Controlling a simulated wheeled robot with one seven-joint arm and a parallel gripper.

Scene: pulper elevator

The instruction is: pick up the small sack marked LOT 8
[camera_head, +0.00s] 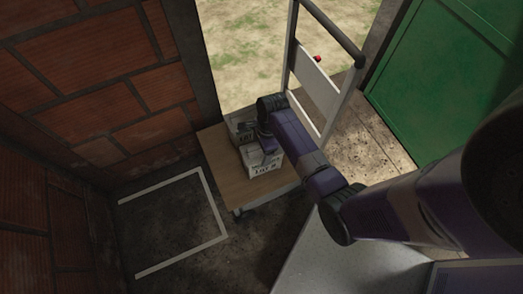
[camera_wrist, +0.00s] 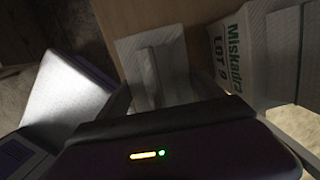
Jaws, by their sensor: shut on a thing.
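Two small pale sacks with dark printing stand on the wooden deck of a cart in the head view. The front sack (camera_head: 263,166) shows a label that looks like LOT 8. My gripper (camera_head: 267,149) is down at its top and shut on it; the fingertips are partly hidden. I cannot tell whether the sack is clear of the deck. The other sack (camera_head: 238,128) stands just behind, also printed LOT, its number unclear. In the wrist view, a sack printed Miskadra with a LOT number like 9 (camera_wrist: 222,58) is at the right.
The cart's wooden deck (camera_head: 218,155) has bare room at its left. Its upright handle frame (camera_head: 318,90) rises close behind my arm. A brick wall (camera_head: 95,90) is at the left, a green door (camera_head: 455,80) at the right. White lines (camera_head: 212,200) mark the floor.

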